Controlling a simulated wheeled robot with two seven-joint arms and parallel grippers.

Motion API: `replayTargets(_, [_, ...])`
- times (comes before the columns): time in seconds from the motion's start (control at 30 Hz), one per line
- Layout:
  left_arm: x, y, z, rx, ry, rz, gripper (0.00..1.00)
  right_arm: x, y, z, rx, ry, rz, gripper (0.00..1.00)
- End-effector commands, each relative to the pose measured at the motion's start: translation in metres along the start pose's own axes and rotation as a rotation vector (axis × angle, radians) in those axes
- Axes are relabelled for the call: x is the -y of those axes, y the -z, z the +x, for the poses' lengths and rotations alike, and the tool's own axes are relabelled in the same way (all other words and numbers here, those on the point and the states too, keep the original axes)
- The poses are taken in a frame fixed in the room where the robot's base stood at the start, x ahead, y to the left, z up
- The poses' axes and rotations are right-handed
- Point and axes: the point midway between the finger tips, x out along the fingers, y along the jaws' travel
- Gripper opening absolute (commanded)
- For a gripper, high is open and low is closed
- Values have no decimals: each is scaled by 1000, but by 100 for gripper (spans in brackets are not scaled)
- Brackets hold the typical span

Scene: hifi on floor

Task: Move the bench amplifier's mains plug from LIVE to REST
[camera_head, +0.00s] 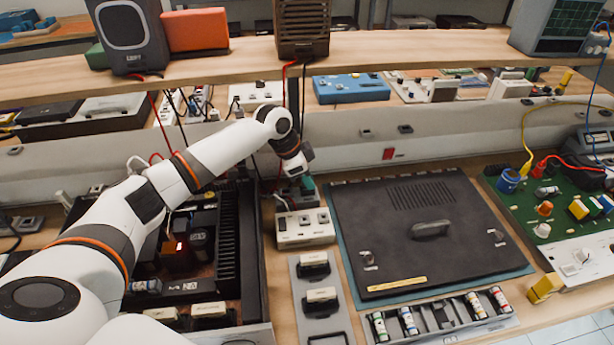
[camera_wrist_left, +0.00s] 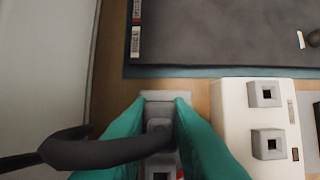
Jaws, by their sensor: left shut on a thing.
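My left gripper (camera_head: 306,185) reaches over the bench behind the white socket block (camera_head: 305,229). In the left wrist view its teal fingers (camera_wrist_left: 160,130) are shut on a dark grey plug (camera_wrist_left: 158,134) with a thick dark cable (camera_wrist_left: 100,152) running left. The plug is over a grey socket strip (camera_wrist_left: 165,95); the fingers hide whether it is seated. One square socket shows below it. The white block with two square sockets (camera_wrist_left: 262,120) is just to the right. No LIVE or REST label is readable. My right gripper is not in view.
An open black chassis with cooling fins (camera_head: 226,255) lies left of the white block. A dark lid panel with a handle (camera_head: 400,225) lies to the right. Grey holders (camera_head: 318,290) stand in front, and a shelf with speakers (camera_head: 420,48) runs above the back.

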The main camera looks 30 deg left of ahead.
Motion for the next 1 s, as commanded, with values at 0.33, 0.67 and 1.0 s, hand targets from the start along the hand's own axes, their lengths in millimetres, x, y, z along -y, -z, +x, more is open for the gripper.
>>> replayTargets(0.33, [0,1,4,0,0,0,0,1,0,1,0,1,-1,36])
replayTargets(0.67, [0,1,4,0,0,0,0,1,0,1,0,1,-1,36])
replayTargets(1.0, [0,2,4,0,0,0,43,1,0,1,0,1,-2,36])
